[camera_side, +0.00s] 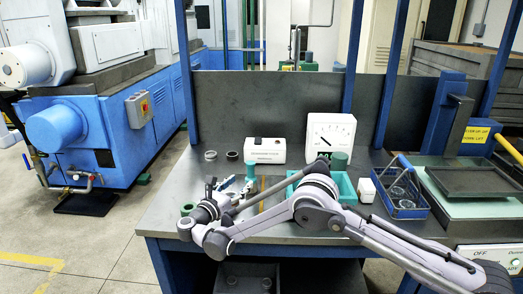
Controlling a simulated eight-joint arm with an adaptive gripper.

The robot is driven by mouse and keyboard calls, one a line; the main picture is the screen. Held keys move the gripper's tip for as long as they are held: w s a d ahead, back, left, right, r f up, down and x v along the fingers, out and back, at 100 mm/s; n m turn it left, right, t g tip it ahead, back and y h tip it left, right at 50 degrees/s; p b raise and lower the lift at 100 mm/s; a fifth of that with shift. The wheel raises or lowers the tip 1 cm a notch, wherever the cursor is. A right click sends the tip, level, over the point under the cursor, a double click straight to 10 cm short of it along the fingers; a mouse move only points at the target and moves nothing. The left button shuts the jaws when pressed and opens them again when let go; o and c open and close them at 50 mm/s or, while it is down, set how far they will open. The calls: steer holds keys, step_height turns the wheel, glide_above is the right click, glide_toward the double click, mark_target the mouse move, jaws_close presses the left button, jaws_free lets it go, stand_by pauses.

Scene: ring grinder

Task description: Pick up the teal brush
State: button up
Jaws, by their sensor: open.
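The gripper is open, with nothing visibly held. I cannot tell whether the fingers touch the brush. My wrist and forearm cover the bench area below and to the right.
A white box (265,150), two small rings (232,156), a green ring (187,209) and a blue basket (410,211) are also on the bench.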

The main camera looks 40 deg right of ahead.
mark_target(249, 172)
steer(key=x, duration=0.3)
steer(key=shift+d, duration=0.15)
steer(key=shift+w+r+x, duration=0.1)
steer(key=shift+w+x, duration=0.1)
steer(key=shift+x, duration=1.15)
steer(key=shift+w+r+x, duration=0.1)
steer(key=shift+w+x, duration=0.05)
steer(key=shift+x, duration=1.15)
jaws_close()
